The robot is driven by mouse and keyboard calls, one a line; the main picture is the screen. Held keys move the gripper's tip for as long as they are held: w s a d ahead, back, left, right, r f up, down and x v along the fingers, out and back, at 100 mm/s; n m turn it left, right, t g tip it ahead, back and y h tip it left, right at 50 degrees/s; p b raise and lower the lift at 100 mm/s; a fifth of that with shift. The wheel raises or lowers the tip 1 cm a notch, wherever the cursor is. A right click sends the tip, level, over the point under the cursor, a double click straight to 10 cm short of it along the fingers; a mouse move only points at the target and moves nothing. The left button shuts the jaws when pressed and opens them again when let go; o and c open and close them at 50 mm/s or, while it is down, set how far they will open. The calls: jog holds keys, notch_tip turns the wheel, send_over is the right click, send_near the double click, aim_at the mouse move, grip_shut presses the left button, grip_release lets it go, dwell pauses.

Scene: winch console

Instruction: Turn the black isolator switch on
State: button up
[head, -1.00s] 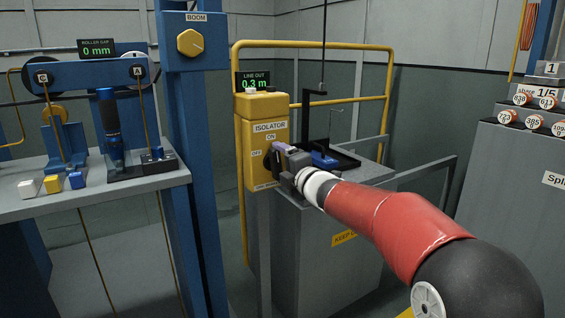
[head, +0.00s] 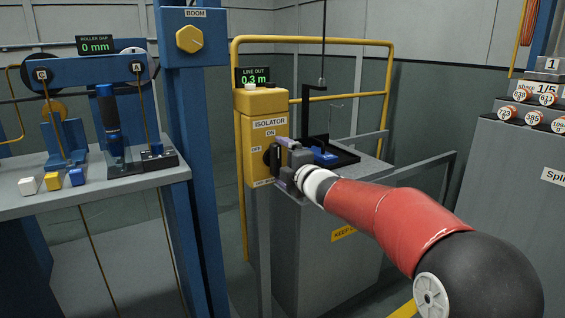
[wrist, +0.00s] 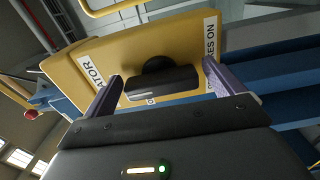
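The black isolator switch (head: 273,157) is on the front of the yellow isolator box (head: 262,106), between the OFF label at its left and the ON label above. Its bar looks upright, in line with ON. In the wrist view the black switch (wrist: 163,84) lies between the two fingers of my gripper (wrist: 166,88). The fingers are apart, with a visible gap on each side of the bar. In the head view my gripper (head: 289,158) is just right of the switch, in front of the box, and partly covers the panel there.
A yellow rail (head: 312,41) stands behind the box, and a black tray (head: 340,160) with a blue item lies on the cabinet to the right. A blue post (head: 188,150) stands to the left. A display (head: 253,76) above the box reads 0.3 m.

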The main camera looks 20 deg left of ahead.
jog(key=shift+o, duration=0.4)
jog(key=b+v, duration=0.1)
jog(key=v, duration=0.7)
